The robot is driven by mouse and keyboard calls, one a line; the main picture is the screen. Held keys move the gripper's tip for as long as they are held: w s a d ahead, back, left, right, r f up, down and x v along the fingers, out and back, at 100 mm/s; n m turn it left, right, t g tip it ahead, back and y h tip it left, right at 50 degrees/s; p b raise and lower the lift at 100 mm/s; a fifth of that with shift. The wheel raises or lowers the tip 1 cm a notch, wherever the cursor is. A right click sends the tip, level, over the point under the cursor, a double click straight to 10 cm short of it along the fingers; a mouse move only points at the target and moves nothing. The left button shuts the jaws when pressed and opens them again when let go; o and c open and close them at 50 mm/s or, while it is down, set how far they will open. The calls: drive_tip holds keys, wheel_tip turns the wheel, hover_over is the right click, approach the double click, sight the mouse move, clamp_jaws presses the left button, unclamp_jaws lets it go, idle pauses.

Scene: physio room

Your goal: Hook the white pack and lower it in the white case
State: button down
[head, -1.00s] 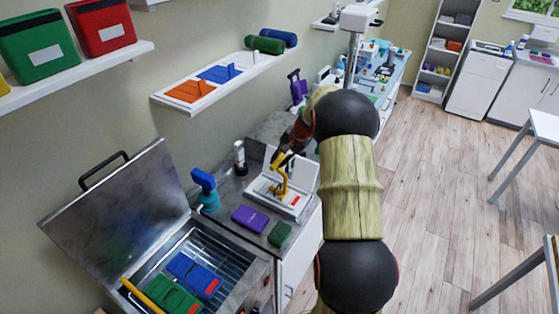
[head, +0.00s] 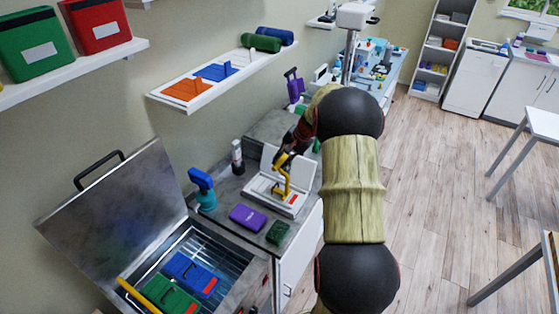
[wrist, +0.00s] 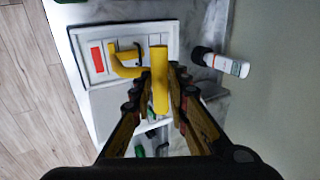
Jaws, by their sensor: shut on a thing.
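The white case (head: 301,207) stands open on the grey counter with its lid (head: 294,169) up. The white pack (head: 262,184), with a red label, lies flat in the case. In the wrist view the pack (wrist: 112,33) shows a dark handle loop. My gripper (head: 285,160) is shut on a yellow hook (head: 285,178) above the case. In the wrist view my gripper (wrist: 159,95) holds the hook's shaft (wrist: 159,70), and its bent end is at the pack's handle. I cannot tell whether the hook still bears the pack.
A purple pack (head: 248,217) and a dark green pack (head: 277,232) lie in front of the case. An open metal tank (head: 240,272) holds blue and green packs. A wall shelf (head: 180,105) hangs above.

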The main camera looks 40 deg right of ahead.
drive_tip(key=shift+s+d+b, duration=0.25)
drive_tip(key=shift+s+d, duration=0.05)
drive_tip(key=shift+s, duration=0.55)
drive_tip(key=shift+s+d+b, duration=0.2)
drive_tip(key=shift+s+d, duration=0.05)
drive_tip(key=shift+s, duration=0.6)
drive_tip(key=shift+s+d+b, duration=0.25)
drive_tip(key=shift+s+d, duration=0.05)
drive_tip(key=shift+s, duration=0.55)
drive_tip(key=shift+r, duration=0.15)
wheel_tip(320, 180, up, 11)
drive_tip(key=p, duration=0.6)
